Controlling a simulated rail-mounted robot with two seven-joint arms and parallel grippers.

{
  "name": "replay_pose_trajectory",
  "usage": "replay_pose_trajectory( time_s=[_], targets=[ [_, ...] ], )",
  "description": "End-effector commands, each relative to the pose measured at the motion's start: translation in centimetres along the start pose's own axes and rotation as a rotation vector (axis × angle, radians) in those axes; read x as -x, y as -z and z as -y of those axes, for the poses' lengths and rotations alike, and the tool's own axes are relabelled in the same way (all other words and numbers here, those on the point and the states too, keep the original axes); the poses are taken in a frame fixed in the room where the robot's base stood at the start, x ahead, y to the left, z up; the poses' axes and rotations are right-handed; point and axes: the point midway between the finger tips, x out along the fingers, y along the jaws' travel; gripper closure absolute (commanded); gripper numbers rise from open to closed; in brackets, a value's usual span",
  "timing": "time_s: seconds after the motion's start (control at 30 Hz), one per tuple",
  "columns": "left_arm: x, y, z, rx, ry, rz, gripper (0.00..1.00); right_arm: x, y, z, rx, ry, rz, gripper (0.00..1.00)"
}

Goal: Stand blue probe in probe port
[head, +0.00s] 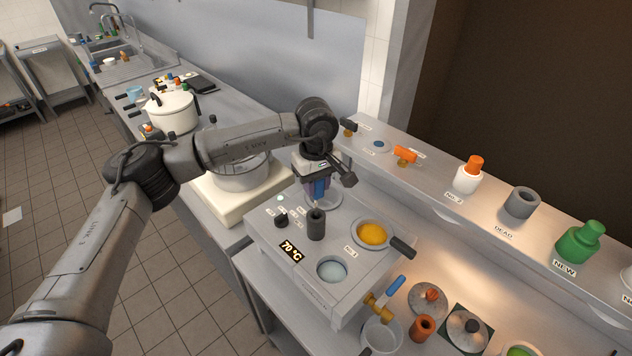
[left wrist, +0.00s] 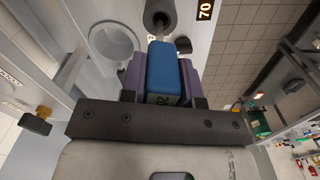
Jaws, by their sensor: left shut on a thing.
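My left gripper (head: 318,188) is shut on the blue probe, above the back of the steel bath unit. In the left wrist view the blue probe (left wrist: 163,70) sits between the purple fingers, with a small label on its near end. Its far tip is hard to make out. A dark, hollow upright cylinder (head: 316,224), likely the probe port, stands on the unit's top in front of the gripper. In the left wrist view this dark cylinder (left wrist: 160,15) shows just beyond the probe; I cannot tell whether they touch. My right gripper is out of view.
The bath unit (head: 290,265) has a 70°C label, a black knob (head: 281,220), round wells and a yellow-filled pan (head: 373,234). A pot (head: 243,171) stands behind my left arm. A shelf with bottles (head: 467,176) runs along the right. Lids and an orange cup lie below.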

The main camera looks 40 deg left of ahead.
Motion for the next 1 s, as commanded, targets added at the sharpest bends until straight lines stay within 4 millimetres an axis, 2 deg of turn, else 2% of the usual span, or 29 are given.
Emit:
replay_pose_trajectory(
  time_s=[1.0],
  targets=[
    [-2.5, 0.0, 0.0, 0.000, 0.000, 0.000, 1.00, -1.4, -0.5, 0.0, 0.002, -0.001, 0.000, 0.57]
  ],
)
